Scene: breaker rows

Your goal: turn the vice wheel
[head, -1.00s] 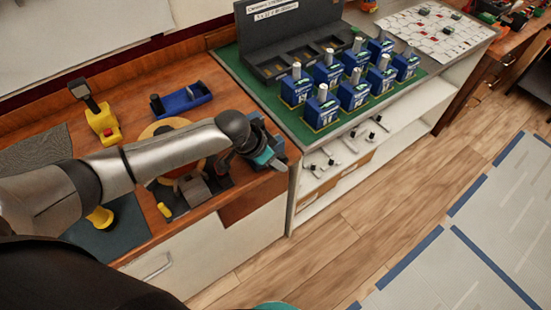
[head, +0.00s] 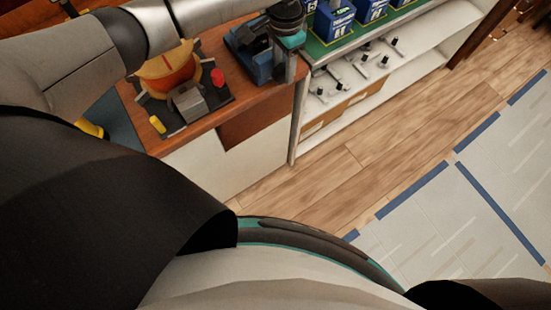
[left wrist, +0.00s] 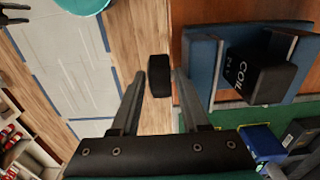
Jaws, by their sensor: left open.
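The blue vice (head: 252,55) stands at the bench's right front corner, partly hidden by my left arm in the head view. In the left wrist view the vice (left wrist: 203,70) holds a black block (left wrist: 260,70) marked "COIL 2" between its jaws. A black part that looks like the vice wheel (left wrist: 158,80), seen edge-on, sticks out past the bench edge. My left gripper (left wrist: 159,76) is open, with one finger on each side of that wheel. I cannot tell whether the fingers touch it. In the head view my left gripper (head: 290,62) is beside the vice. My right gripper is not identifiable.
A dark fixture with a red button (head: 217,77) and a round orange part (head: 168,68) sits left of the vice. Blue breakers (head: 333,22) stand on a green mat to the right, above a shelf (head: 370,68) with small parts. The floor (head: 330,180) in front is clear.

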